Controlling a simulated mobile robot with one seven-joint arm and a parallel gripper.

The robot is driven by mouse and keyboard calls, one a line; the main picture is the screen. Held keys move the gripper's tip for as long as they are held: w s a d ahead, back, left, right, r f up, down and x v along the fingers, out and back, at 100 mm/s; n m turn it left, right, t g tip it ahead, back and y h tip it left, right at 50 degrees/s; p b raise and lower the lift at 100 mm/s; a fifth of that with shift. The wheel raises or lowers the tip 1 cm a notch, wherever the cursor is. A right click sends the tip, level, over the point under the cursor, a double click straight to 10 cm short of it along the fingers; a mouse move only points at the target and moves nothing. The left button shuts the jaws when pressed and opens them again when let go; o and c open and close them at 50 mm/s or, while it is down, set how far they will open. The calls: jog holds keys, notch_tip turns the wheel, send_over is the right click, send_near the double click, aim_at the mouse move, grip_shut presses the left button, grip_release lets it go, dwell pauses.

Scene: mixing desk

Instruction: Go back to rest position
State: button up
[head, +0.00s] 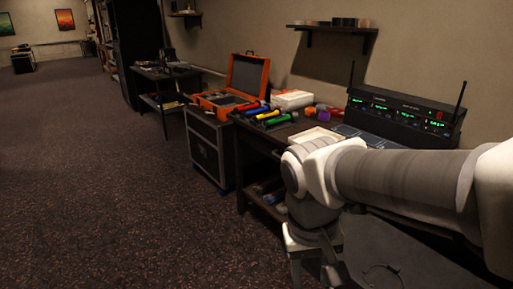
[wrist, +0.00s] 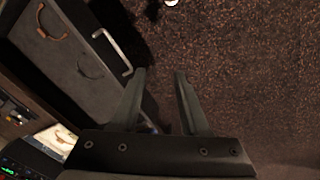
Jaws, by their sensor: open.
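My arm reaches in from the right in the head view, with its wrist bent downward in front of the desk. My gripper (wrist: 160,85) shows in the wrist view with its two fingers apart and nothing between them. It points down over the dark speckled carpet, beside a dark case with metal handles. In the head view the gripper (head: 315,270) hangs at the bottom edge, partly cut off. The dark desk (head: 243,125) stands behind the arm, which hides part of it.
The desk bears colored microphones (head: 268,115), a white box (head: 292,99) and a radio receiver rack (head: 400,115) with antennas. An open orange case (head: 248,75) sits on a black flight case (head: 205,150). The carpet (head: 100,180) at left is clear.

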jog(key=s+d+r+t+y, duration=0.1)
jog(key=s+d+r+t, duration=0.2)
jog(key=d+r+t, duration=0.2)
notch_tip(320, 180, up, 16)
jog(key=p, duration=1.6)
jog(key=shift+r+m, duration=0.15)
jog(key=shift+m, duration=0.15)
